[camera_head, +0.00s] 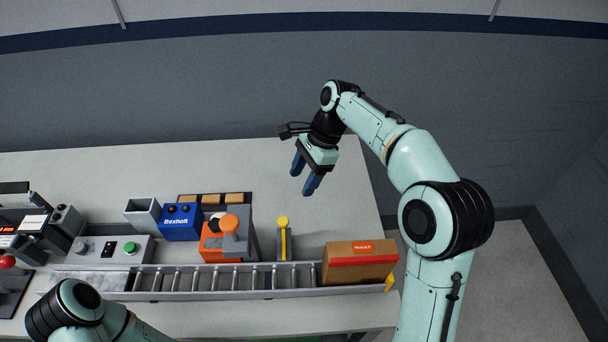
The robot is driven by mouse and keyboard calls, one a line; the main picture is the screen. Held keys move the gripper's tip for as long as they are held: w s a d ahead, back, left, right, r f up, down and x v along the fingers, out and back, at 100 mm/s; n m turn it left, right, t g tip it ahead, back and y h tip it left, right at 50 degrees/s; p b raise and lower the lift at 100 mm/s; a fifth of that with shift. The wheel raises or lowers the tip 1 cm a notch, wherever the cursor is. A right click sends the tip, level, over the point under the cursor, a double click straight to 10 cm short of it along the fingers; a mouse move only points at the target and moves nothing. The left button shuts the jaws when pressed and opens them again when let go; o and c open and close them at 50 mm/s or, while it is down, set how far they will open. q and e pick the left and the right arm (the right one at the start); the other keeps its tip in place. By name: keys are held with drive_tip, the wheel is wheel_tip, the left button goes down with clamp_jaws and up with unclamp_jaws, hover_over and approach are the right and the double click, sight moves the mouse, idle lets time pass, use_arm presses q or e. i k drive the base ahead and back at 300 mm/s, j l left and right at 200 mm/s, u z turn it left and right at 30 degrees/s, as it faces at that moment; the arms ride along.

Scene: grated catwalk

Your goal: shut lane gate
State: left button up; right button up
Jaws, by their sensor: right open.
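A roller lane (205,294) runs along the front of the table. A grey piece with a yellow bar and round yellow knob (283,222), probably the lane gate, stands at the lane's back edge; I cannot tell its exact position across the lane. A brown box (359,268) with a red band sits on the lane to its right. My right gripper (305,180) is open and empty, with blue fingers pointing down, above the table behind the yellow knob and apart from it. My left arm shows at the bottom left; its gripper is out of view.
An orange device (212,247) with an orange knob stands left of the yellow bar. A blue box (180,224), a grey bin (142,214) and a button panel (118,250) stand farther left. The table's back right is clear.

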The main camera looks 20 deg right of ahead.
sight(282, 222)
drive_tip(key=k, duration=1.5)
